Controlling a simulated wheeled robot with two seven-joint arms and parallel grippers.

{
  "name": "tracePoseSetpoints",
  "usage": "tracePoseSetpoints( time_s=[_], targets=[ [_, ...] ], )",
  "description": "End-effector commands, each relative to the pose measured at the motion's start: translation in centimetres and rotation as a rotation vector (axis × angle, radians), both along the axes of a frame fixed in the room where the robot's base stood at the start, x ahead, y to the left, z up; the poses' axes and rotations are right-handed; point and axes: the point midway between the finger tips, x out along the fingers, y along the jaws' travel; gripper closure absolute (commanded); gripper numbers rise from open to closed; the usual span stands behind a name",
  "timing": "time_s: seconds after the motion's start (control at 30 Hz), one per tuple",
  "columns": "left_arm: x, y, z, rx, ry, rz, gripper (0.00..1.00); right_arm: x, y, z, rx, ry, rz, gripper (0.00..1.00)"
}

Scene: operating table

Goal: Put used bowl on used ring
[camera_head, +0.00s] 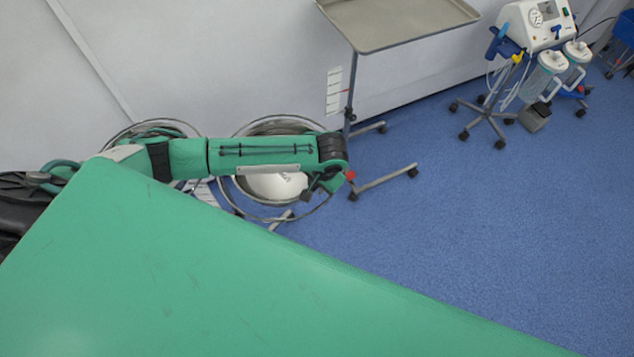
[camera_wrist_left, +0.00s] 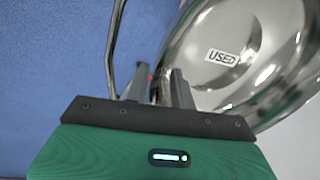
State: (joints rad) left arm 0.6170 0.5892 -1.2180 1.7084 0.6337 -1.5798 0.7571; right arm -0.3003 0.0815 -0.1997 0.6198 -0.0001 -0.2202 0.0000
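The used bowl (camera_wrist_left: 235,50) is shiny metal with a "USED" label and fills the upper right of the left wrist view. In the head view a metal bowl with a pale inside (camera_head: 270,187) is at the round metal ring (camera_head: 250,212), partly hidden under my left arm. I cannot tell if it rests in the ring. My left gripper (camera_head: 322,186) points down at its right side. In the wrist view the fingers (camera_wrist_left: 158,88) stand apart, and the bowl's edge passes close to the right finger. Contact is unclear. My right gripper is not in view.
Another metal bowl or ring (camera_head: 150,128) is at the left, mostly behind my arm. A tray stand (camera_head: 400,22) on casters stands just right of the gripper. The green table (camera_head: 200,270) fills the foreground. A wheeled suction unit (camera_head: 540,25) is farther right, with clear blue floor between.

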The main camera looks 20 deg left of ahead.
Motion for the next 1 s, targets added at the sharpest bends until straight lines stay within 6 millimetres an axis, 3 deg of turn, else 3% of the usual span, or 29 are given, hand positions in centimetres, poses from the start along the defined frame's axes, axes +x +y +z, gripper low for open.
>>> tracePoseSetpoints(
  time_s=[0.23, 0.37, 0.8, 1.0],
  targets=[
    [0.0, 0.0, 0.2, 0.000, -0.001, 0.000, 0.76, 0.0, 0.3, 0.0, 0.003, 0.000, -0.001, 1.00],
    [0.0, -0.2, 1.2, -0.001, -0.001, 0.000, 0.76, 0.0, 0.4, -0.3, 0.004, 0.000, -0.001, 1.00],
    [-0.5, -2.0, 9.8, -0.003, -0.002, -0.001, 0.76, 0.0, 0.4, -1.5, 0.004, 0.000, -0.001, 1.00],
    [-0.6, -2.3, 11.7, -0.001, 0.000, 0.001, 0.76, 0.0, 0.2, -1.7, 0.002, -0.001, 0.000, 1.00]
  ],
)
